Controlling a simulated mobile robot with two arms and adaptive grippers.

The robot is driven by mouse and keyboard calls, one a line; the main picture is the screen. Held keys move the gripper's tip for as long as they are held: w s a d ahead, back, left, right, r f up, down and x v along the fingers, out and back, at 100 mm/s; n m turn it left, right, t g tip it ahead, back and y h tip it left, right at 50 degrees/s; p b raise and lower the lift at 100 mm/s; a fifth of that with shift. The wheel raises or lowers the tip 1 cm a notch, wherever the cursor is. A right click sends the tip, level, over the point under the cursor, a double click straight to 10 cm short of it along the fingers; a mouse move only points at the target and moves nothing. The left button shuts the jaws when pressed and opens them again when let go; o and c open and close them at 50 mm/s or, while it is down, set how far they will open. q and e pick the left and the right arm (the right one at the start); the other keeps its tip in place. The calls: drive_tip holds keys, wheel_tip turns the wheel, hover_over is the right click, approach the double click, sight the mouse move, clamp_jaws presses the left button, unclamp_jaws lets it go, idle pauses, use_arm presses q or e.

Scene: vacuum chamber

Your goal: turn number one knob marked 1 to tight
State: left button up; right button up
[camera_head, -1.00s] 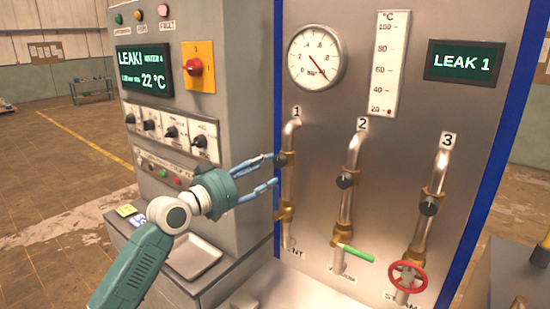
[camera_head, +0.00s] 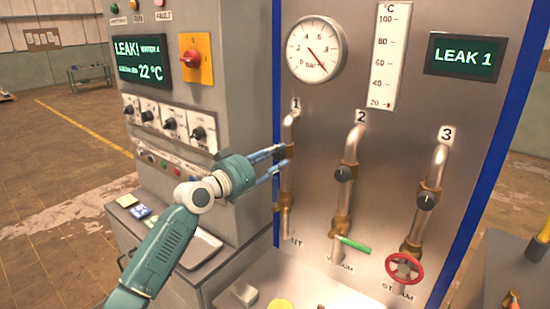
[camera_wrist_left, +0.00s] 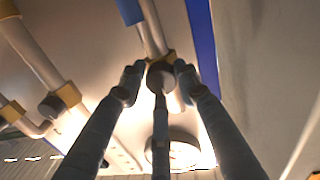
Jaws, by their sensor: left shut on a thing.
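The number one pipe (camera_head: 287,178) runs down the steel panel below the label 1 (camera_head: 296,104). Its dark round knob (camera_wrist_left: 160,77) shows in the left wrist view on a brass fitting, between my fingertips. In the head view my fingers mostly hide this knob. My left gripper (camera_head: 284,158) is shut on the knob, with its fingertips at the pipe; it also shows in the left wrist view (camera_wrist_left: 160,80). The screen (camera_head: 465,56) reads "LEAK 1". My right gripper is not in view.
Pipes 2 (camera_head: 352,160) and 3 (camera_head: 438,165) stand to the right with their own dark knobs. A green lever handle (camera_head: 354,245) and a red handwheel (camera_head: 404,268) stick out below. A control cabinet (camera_head: 245,60) stands at left.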

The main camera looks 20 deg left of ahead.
use_arm(q)
drive_tip(key=shift+f+m+b, duration=0.3)
drive_tip(key=shift+f+b, duration=0.05)
drive_tip(key=shift+c, duration=0.2)
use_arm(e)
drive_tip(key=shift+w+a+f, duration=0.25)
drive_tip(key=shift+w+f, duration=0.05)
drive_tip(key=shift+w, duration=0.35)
